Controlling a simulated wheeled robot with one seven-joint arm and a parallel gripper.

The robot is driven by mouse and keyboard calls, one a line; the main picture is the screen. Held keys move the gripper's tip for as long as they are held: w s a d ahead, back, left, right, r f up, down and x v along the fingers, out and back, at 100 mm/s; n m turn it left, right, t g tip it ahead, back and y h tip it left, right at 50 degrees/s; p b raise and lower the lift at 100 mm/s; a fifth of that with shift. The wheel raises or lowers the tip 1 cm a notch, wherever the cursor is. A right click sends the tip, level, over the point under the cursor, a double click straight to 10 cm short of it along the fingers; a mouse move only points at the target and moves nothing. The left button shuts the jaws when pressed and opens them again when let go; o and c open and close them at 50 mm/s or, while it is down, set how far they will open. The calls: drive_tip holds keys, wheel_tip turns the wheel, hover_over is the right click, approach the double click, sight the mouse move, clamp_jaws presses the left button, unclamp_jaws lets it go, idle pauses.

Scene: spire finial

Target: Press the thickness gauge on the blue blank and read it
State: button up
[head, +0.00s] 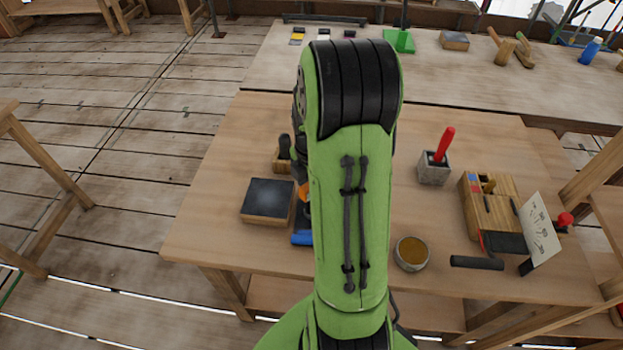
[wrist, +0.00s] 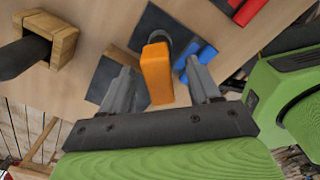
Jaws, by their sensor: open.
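An orange block-shaped piece (wrist: 158,75) with a dark rounded part at its far end stands between my gripper's fingers in the wrist view; it looks like the gauge. My gripper (wrist: 157,62) is open, with one finger on each side of it; I cannot tell whether they touch it. A blue piece (wrist: 207,54), perhaps the blue blank, lies on a dark surface beside the right finger. In the head view, my arm hides the gripper and most of this spot; some orange (head: 304,190) and a blue edge (head: 301,239) show at its left side.
A dark-topped wooden block (head: 267,198) sits left of my arm, with a wooden holder (head: 282,160) behind it. A round tin (head: 411,254), a grey block with a red handle (head: 434,168) and a wooden tool box (head: 489,212) with a propped card (head: 538,232) stand right.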

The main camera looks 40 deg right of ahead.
wheel_tip(320, 180, up, 16)
drive_tip(key=p, duration=0.4)
drive_tip(key=shift+f, duration=0.15)
